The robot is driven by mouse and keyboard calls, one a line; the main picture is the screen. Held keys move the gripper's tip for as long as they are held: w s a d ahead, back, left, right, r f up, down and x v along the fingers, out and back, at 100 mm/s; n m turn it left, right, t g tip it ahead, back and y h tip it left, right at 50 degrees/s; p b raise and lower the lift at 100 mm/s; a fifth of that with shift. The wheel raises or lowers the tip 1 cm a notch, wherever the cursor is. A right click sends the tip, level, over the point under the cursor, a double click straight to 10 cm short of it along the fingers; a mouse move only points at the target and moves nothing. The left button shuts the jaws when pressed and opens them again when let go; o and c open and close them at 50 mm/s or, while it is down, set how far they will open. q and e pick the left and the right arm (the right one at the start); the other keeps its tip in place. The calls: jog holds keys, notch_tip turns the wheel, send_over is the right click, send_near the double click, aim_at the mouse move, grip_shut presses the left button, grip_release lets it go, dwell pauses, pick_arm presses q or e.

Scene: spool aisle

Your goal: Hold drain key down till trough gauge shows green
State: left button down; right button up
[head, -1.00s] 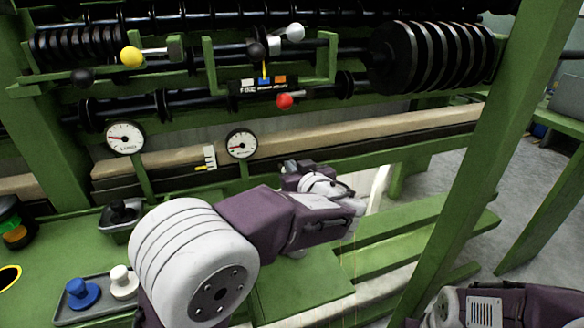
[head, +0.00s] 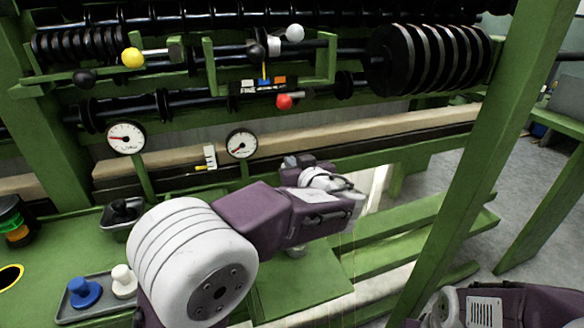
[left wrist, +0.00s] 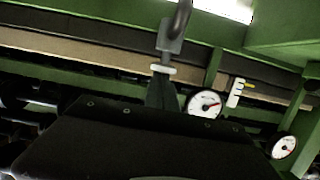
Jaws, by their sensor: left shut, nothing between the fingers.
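My left arm spans the middle of the head view, its wrist (head: 325,190) over the green bench; its fingers are hidden there. In the left wrist view my left gripper (left wrist: 163,82) is shut and empty. A dark bent rod with a block (left wrist: 172,42) shows past its tip; I cannot tell if they touch. Two dial gauges, left (head: 126,138) and right (head: 242,144), have red needles; no green shows on them. A white strip gauge (head: 210,157) with a yellow pointer stands between them. I cannot tell which is the trough gauge. No drain key is identifiable. My right gripper is out of view.
A tray with a blue knob (head: 84,292) and a white knob (head: 123,280) sits at lower left. A black knob (head: 123,210) is behind it. A stack light (head: 14,228) stands at the left edge. A green post (head: 478,150) rises at right.

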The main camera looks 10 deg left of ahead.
pick_arm(q)
notch_tip(320, 180, up, 3)
jog(key=shift+w+f+p, duration=0.1)
jog(key=shift+p, duration=0.2)
jog(key=v, duration=1)
jog(key=shift+p, duration=0.4)
